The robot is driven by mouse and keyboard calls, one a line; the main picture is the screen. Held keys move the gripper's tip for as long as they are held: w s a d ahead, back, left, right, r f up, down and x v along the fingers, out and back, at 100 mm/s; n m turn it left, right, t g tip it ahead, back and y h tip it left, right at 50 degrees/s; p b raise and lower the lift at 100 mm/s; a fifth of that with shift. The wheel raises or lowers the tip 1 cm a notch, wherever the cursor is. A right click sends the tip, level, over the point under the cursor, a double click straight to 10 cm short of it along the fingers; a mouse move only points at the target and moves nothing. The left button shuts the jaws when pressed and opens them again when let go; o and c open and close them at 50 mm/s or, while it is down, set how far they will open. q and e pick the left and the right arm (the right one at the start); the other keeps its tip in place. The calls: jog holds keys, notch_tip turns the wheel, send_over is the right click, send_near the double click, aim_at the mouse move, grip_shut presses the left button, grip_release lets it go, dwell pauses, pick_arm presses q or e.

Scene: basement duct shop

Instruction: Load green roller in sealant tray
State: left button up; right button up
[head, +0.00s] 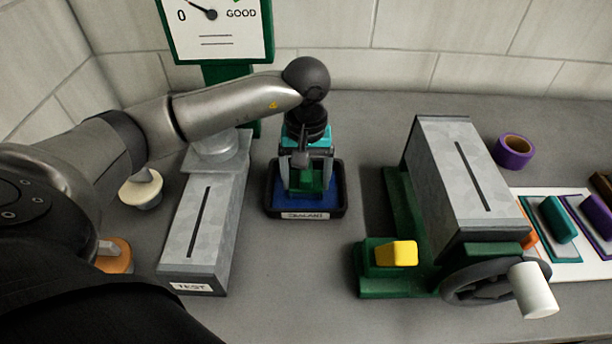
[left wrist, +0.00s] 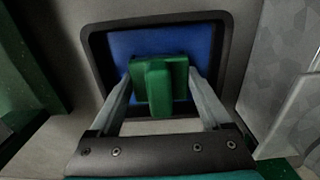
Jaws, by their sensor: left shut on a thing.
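The sealant tray (head: 338,200) is a dark-rimmed tray with a blue bottom and a label reading SEALANT on its front. It stands in the middle of the bench and also shows in the left wrist view (left wrist: 225,60). My left gripper (head: 307,178) points down over the tray and is shut on the green roller (head: 310,184). In the left wrist view the green roller (left wrist: 158,88) sits between the two fingers, over the blue bottom. I cannot tell whether it touches the bottom. My right gripper is not in view.
A grey duct box labelled TEST (head: 205,235) stands left of the tray. A larger grey machine (head: 460,180) with a hand crank (head: 495,282) and a yellow block (head: 396,253) stands right. A purple tape roll (head: 514,151) and coloured pieces on a white board (head: 575,265) lie farther right.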

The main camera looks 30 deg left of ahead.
pick_arm(q)
jog(key=shift+r+p, duration=2.05)
jog(key=shift+r, duration=1.45)
